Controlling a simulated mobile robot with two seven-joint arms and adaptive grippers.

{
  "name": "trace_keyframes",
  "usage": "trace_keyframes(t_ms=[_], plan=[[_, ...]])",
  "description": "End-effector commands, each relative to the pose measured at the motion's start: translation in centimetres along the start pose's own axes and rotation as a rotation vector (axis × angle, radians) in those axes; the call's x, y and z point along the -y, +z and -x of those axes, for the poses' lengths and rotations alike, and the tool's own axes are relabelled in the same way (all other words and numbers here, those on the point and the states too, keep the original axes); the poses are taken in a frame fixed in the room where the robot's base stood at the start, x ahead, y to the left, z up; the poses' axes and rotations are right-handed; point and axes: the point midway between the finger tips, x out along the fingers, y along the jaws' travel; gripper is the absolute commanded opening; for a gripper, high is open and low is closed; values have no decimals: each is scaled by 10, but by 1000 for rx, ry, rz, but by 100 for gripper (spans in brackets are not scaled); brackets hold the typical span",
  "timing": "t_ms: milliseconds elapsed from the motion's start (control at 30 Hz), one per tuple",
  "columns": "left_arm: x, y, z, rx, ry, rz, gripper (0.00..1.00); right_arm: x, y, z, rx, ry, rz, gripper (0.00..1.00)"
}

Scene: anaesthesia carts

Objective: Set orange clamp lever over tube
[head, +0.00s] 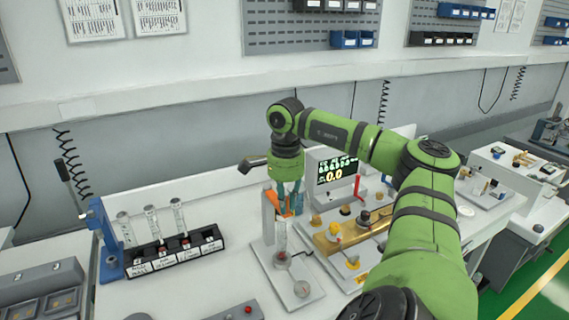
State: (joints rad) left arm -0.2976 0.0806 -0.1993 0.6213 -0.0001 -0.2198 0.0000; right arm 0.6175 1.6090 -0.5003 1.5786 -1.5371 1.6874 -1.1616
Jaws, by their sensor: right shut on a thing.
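An orange clamp lever (270,201) stands at the top of a small fixture on the white bench. A clear upright tube (281,236) stands just below it on a grey base plate (299,285). My right gripper (291,206) points down from above at the clamp. Its teal fingers are shut on the orange clamp lever, with orange showing beside and between them. The fingers hide part of the lever and the tube's top, so I cannot tell whether the lever lies over the tube. My left gripper is not in view.
A black rack (178,252) with several labelled slots and clear tubes stands left, beside a blue stand (104,238). A display (336,173) reading 0.0 and a brass block (343,235) with yellow knobs stand right, close to my right arm.

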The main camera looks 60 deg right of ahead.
Motion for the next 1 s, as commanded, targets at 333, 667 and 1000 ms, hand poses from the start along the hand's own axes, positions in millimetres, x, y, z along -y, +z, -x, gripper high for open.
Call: trace_keyframes(t_ms=[333, 667, 1000], plan=[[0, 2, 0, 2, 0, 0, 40, -1, -1, 0, -3, 3, -2, 41], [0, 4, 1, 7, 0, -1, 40, 0, 0, 0, -1, 0, -1, 41], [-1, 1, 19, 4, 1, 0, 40, 7, 31, 2, 2, -1, -136, 41]])
